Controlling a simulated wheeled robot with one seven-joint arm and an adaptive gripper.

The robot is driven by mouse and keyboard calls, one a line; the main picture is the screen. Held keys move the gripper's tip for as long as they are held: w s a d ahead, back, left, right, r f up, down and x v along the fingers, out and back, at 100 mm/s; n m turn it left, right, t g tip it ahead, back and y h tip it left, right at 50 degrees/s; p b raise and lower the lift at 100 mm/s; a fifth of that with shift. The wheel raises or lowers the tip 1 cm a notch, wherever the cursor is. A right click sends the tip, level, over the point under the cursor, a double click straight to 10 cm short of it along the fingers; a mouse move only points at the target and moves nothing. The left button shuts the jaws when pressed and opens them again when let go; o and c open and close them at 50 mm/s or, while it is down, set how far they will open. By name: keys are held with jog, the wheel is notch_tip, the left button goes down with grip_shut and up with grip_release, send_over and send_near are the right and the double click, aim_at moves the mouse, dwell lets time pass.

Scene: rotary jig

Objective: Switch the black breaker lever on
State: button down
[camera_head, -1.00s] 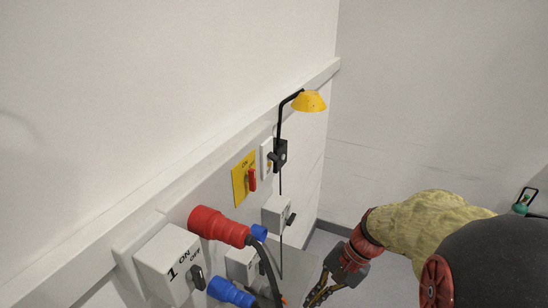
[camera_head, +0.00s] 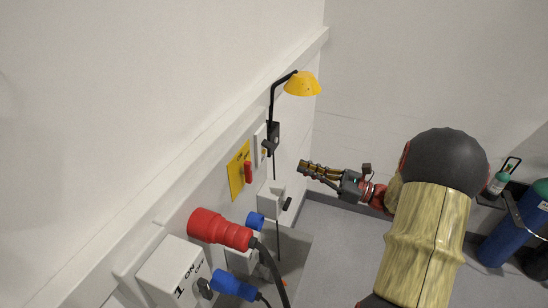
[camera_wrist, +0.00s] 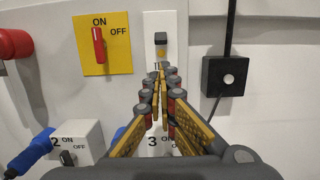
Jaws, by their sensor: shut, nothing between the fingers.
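The black breaker lever (camera_wrist: 161,39) sits on a narrow white plate (camera_wrist: 180,28) on the wall, in the upper middle of the wrist view. In the head view the lever (camera_head: 266,146) is small, beside the black box on the wall. My gripper (camera_head: 304,168) points left at the wall, to the right of the plate and apart from it. In the wrist view my gripper (camera_wrist: 160,76) has its fingertips together and empty, just below the lever in the picture. The fingers hide the lower part of the plate and its marking.
A yellow ON/OFF plate with a red lever (camera_wrist: 98,44) is left of the breaker. A black box (camera_wrist: 225,76) with a cable is right of it. Numbered switch boxes (camera_wrist: 79,145) and red and blue plugs (camera_head: 219,228) stick out below. A yellow lamp (camera_head: 302,84) hangs above.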

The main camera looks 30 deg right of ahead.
aim_at(263, 154)
jog(key=shift+w, duration=0.1)
jog(key=p+x, duration=0.1)
jog(key=x, duration=0.9)
jog(key=shift+f, duration=0.1)
jog(key=shift+p, duration=0.3)
jog(key=shift+r+g+h+p, duration=0.25)
jog(key=shift+g+h+p, duration=0.05)
jog(key=shift+p, duration=0.2)
